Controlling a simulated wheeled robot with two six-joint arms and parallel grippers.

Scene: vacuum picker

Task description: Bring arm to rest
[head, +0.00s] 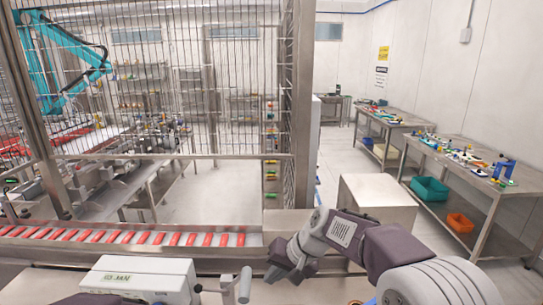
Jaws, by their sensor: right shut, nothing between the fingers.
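My right arm (375,248) comes in from the lower right and bends toward the middle of the head view. Its dark right gripper (283,273) is shut and empty. It hangs low, near the front side of the conveyor and to the right of a grey upright handle-like part (242,285). My left gripper does not show in this view.
A conveyor (255,240) with a row of red pieces runs across behind the right gripper. Behind it stands a wire safety fence (235,100) with a teal robot arm (45,70) beyond. A grey box (378,190) and metal tables (440,150) stand at right.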

